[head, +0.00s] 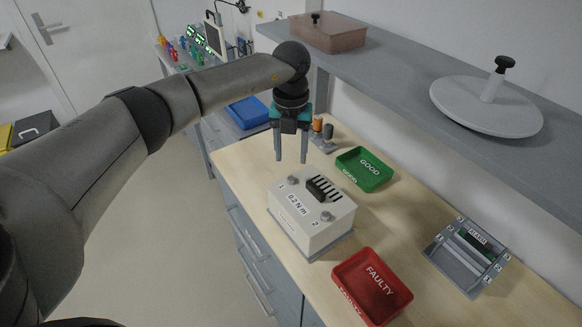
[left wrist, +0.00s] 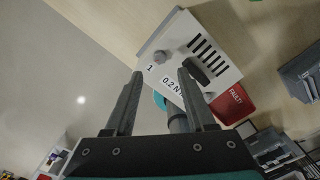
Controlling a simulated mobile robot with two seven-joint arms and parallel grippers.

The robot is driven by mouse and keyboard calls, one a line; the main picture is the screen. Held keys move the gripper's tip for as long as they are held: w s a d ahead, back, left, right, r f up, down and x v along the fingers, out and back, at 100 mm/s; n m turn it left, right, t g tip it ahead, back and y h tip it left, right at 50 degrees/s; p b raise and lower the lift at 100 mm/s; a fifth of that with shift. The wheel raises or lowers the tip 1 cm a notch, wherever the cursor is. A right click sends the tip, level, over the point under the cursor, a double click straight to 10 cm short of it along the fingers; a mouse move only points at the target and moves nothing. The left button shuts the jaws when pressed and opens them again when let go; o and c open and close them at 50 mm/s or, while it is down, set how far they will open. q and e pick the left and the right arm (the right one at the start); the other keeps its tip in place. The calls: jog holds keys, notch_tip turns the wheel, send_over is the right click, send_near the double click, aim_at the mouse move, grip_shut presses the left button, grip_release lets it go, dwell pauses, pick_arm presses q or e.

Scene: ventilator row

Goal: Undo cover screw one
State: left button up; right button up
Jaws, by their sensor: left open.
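The white ventilator box (head: 311,222) stands on the bench, marked "0.2 N m", with a slotted vent and a dark handle on top. Cover screw one (head: 292,180) is a grey knob beside the "1" mark; in the left wrist view the screw (left wrist: 160,57) shows just beyond and between the fingertips. Cover screw two (head: 326,216) sits by the "2" mark. My left gripper (head: 291,160) points down, open and empty, above the box's far left corner, apart from screw one. It also fills the lower left wrist view (left wrist: 160,74). My right gripper is out of view.
A green GOOD tray (head: 364,169) lies behind the box and a red FAULTY tray (head: 373,287) in front. A grey holder (head: 467,257) stands at right. Small orange and grey cylinders (head: 322,134) stand near the gripper. A grey shelf (head: 400,65) overhangs the bench.

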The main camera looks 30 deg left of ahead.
pick_arm(q)
notch_tip(320, 180, up, 9)
jog(key=shift+f, duration=0.15)
dwell(0.5)
